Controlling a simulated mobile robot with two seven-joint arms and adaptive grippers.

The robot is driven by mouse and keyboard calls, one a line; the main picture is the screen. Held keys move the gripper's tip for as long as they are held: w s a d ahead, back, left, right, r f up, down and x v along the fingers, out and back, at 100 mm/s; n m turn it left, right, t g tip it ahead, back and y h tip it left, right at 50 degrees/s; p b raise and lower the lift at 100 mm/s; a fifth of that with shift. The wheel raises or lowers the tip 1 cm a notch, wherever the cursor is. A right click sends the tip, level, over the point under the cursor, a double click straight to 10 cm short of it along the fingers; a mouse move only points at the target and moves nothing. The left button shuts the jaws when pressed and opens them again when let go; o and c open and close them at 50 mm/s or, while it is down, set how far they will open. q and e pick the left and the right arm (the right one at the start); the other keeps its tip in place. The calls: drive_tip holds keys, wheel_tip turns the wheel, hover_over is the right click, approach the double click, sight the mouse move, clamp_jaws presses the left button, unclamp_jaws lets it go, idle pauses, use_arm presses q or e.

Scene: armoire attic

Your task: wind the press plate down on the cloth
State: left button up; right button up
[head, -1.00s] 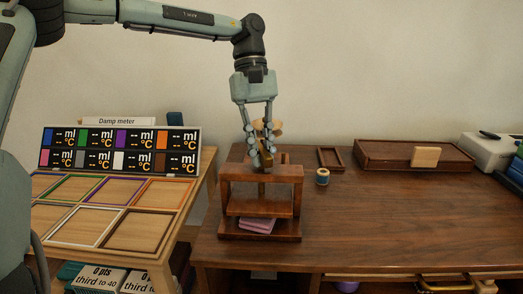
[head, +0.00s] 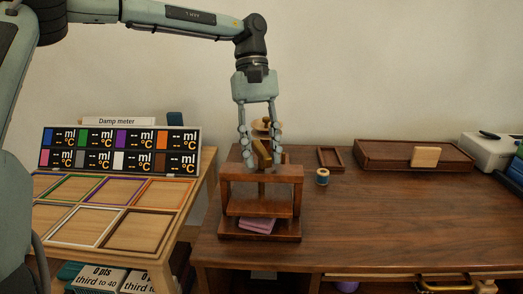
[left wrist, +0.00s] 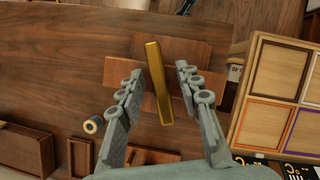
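The wooden press (head: 231,172) stands near the left edge of the brown table. Its press plate (head: 245,207) hangs level inside the frame, just above a folded pink cloth (head: 257,226) on the base. I cannot tell whether plate and cloth touch. A brass handle bar (head: 262,153) sits on top of the press; it also shows in the left wrist view (left wrist: 158,82). My left gripper (head: 261,157) points down over the press. Its fingers are open, one on each side of the bar, with gaps on both sides in the left wrist view. My right gripper is not in view.
A thread spool (head: 322,177) and a small wooden frame (head: 330,158) stand right of the press. A long wooden box (head: 385,154) lies at the back. The damp meter board (head: 120,149) and coloured frames are at left. The table's right front is clear.

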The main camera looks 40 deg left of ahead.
use_arm(q)
drive_tip(key=v, duration=1.2)
drive_tip(key=shift+s+f, duration=0.1)
